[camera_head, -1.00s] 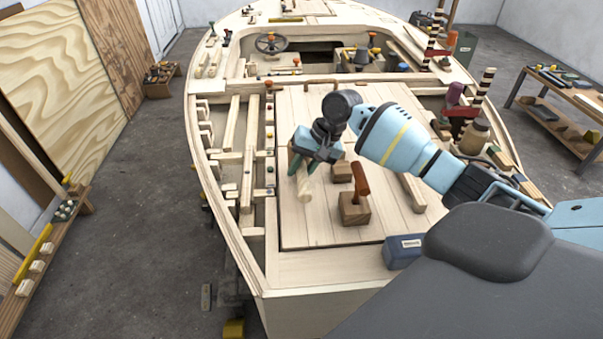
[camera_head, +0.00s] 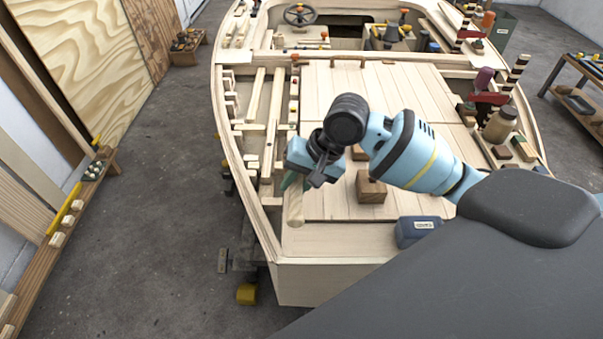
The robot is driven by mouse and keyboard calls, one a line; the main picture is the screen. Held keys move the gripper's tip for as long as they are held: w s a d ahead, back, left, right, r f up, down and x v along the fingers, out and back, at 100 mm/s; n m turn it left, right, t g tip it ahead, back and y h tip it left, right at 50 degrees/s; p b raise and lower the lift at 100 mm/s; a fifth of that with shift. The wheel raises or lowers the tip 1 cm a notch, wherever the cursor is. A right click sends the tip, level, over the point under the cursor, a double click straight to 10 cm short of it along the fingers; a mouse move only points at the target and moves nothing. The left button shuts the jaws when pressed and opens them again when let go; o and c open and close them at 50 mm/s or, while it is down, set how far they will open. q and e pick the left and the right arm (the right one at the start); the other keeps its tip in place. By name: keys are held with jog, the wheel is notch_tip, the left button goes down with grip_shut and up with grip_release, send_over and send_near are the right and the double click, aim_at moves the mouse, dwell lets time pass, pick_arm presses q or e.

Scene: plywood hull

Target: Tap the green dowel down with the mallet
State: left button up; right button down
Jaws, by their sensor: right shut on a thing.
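My right gripper (camera_head: 298,182) is shut on a pale wooden rod (camera_head: 295,208), which appears to be part of the mallet. The rod's round end points down towards the near left of the deck. My left gripper is not in view.
The planked deck (camera_head: 335,100) is clear behind the arm. A dark blue box (camera_head: 415,230) stands at its near right edge. A brown jar (camera_head: 500,124) and small blocks stand at the right side. Open hull framing (camera_head: 270,120) lies left.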

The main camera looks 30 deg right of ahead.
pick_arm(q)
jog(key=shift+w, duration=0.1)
pick_arm(e)
jog(key=shift+s, duration=0.15)
